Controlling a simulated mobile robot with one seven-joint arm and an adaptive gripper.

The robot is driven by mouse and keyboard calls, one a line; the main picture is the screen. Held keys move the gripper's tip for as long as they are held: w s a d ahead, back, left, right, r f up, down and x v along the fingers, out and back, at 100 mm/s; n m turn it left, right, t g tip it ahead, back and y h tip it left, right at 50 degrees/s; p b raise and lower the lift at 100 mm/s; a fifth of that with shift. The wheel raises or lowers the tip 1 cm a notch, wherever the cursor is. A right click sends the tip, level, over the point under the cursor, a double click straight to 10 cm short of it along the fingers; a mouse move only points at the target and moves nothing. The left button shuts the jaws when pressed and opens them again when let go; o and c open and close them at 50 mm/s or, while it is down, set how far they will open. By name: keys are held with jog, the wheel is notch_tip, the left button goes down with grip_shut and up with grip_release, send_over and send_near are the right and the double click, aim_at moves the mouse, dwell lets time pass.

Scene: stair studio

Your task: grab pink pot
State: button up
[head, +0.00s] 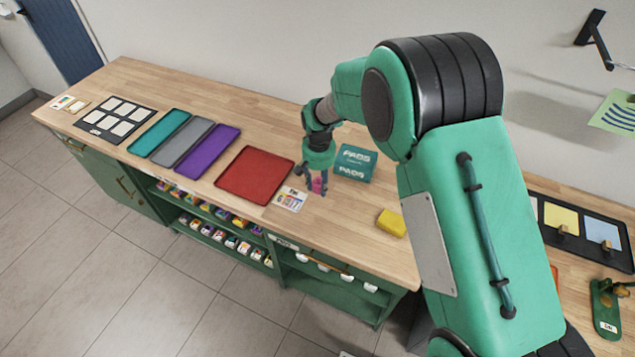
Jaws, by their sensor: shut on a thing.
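The pink pot (317,187) is a small pink thing on or just above the wooden counter (270,120), right of the red tray. My gripper (316,186) points down from above and is shut on it, with the fingers on both sides. The fingers hide part of the pot. I cannot tell whether its base touches the counter.
Close by are a red tray (257,174), a white card (290,199), a teal PADS box (354,163) and a yellow block (391,223). Purple (209,151), grey and teal trays lie further left. Shelves below hold several small pots. Bare counter lies behind the trays.

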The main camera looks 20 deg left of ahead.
jog(key=s+d, duration=0.3)
jog(key=s+d+r+p, duration=0.1)
jog(key=s+d, duration=0.2)
jog(key=s, duration=0.1)
jog(key=s+d, duration=0.3)
jog(key=s, duration=0.1)
jog(key=shift+s+d+r+p, duration=0.1)
jog(key=shift+d+r+p, duration=0.05)
jog(key=shift+r+p, duration=0.15)
